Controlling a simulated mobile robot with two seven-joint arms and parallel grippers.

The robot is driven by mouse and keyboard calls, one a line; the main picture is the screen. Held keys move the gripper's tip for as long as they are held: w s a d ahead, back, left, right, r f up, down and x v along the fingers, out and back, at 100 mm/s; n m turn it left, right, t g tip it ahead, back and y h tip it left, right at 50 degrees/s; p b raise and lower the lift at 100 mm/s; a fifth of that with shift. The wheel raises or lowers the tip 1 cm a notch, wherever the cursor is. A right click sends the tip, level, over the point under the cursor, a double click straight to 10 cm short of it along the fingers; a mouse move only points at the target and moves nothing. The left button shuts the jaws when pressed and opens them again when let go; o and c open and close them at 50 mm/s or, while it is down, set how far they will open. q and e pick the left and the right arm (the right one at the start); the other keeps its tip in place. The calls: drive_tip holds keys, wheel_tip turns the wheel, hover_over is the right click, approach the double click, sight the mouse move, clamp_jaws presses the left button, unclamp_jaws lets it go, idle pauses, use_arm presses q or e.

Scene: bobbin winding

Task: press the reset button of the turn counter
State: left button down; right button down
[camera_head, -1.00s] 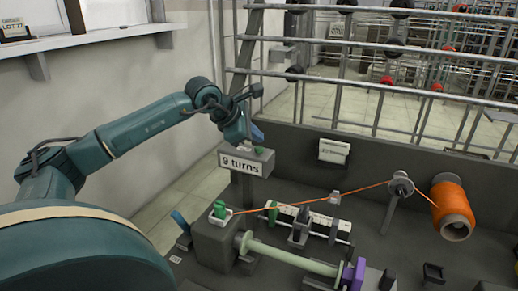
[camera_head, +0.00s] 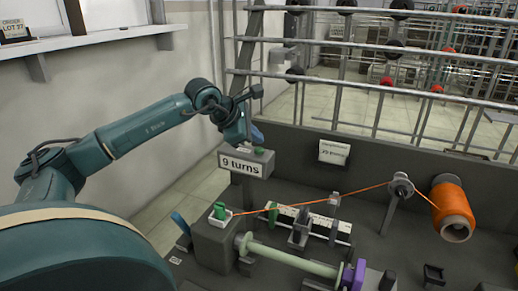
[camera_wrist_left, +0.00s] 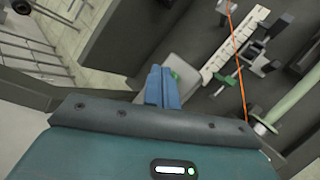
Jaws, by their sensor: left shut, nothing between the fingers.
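The turn counter (camera_head: 240,164) is a grey box on a post and its label reads "9 turns". A green reset button (camera_head: 259,151) is on its top. My left gripper (camera_head: 257,136) has blue fingers that are shut and empty, just above the button. In the left wrist view the shut fingers (camera_wrist_left: 161,88) partly cover the counter's grey top (camera_wrist_left: 190,72), and part of the green button (camera_wrist_left: 175,76) shows beside them. I cannot tell whether the fingertips touch the button. My right gripper is not in view.
Below the counter is the winder with a green knob (camera_head: 219,210) and a pale shaft (camera_head: 295,259). An orange thread runs to the orange spool (camera_head: 453,210) at the right. A metal rail rack (camera_head: 340,83) stands behind. A wall shelf (camera_head: 95,37) is at the upper left.

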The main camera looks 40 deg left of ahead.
sight(256, 150)
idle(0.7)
use_arm(q)
drive_tip(key=shift+f+b, duration=0.45)
drive_tip(key=shift+f+b, duration=0.45)
drive_tip(key=shift+f, duration=0.1)
idle(0.7)
drive_tip(key=shift+r, duration=0.15)
drive_tip(key=shift+r+p, duration=0.7)
drive_tip(key=shift+r, duration=0.1)
wheel_tip(256, 150, up, 5)
drive_tip(key=p, duration=0.4)
drive_tip(key=shift+s, duration=0.1)
idle(0.4)
